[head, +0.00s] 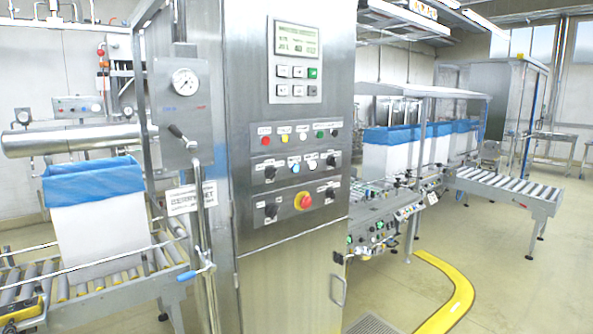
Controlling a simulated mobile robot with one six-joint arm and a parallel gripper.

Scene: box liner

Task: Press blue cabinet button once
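The steel control cabinet (290,233) stands in the middle of the head view with its door front facing me. A small pale blue button (294,169) sits in the middle row of its panel, between a black knob (270,173) on the left and a whitish button (311,165) on the right. The button is small, and I cannot tell whether it is pressed or lit. Nothing touches it or covers it. My gripper is not in view.
A gauge box (183,84) and lever stand left. A roller conveyor with a blue-lined box (98,215) is at left.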

